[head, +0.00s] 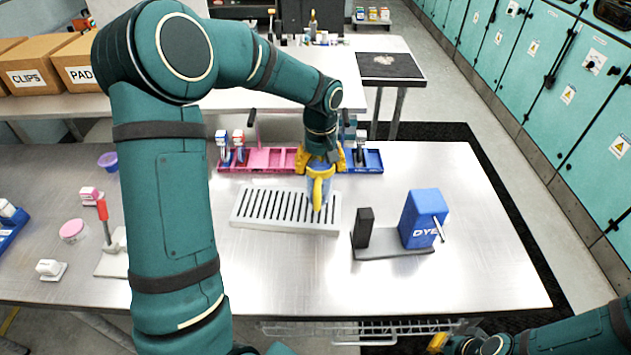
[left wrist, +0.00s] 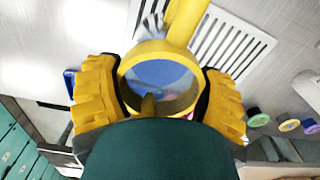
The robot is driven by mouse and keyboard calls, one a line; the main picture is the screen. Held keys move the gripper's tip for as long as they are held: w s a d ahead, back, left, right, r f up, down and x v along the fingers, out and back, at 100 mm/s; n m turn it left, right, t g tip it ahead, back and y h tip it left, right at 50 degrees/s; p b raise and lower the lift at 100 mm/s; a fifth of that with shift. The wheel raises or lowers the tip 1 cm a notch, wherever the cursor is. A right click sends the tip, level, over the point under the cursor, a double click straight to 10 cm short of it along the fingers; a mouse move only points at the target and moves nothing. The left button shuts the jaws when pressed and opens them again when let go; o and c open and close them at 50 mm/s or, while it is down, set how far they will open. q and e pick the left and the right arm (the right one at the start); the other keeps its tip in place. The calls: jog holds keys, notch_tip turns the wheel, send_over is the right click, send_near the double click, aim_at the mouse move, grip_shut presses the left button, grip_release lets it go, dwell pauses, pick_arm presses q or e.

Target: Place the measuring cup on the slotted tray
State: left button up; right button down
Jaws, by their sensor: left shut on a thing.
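The measuring cup (head: 318,190) is yellow with a long yellow handle, and it hangs from my left gripper (head: 321,164). In the left wrist view the two yellow fingers (left wrist: 160,95) close on either side of the round cup (left wrist: 187,22), with its handle pointing up the picture. Something blue shows through the cup. The slotted tray (head: 290,229) is a pale rectangle with dark slots; the cup is over its right end, and I cannot tell whether they touch. The tray also shows at upper right in the left wrist view (left wrist: 230,45). My right gripper (head: 438,343) only partly shows at the bottom right.
Behind the slotted tray stand a pink tray (head: 268,159) and a blue tray (head: 371,161) with small items. A blue DYE box (head: 421,218) and a black block (head: 363,228) stand on a grey base to the right. A red-handled tool (head: 103,211) stands at left. The front middle is clear.

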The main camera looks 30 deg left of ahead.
pick_arm(q)
jog(key=shift+f, duration=2.2)
jog(key=shift+f, duration=0.1)
jog(key=o, duration=1.2)
jog(key=shift+o, duration=0.2)
notch_tip(320, 180, up, 12)
jog(key=shift+r+p, duration=0.15)
jog(key=shift+p, duration=0.15)
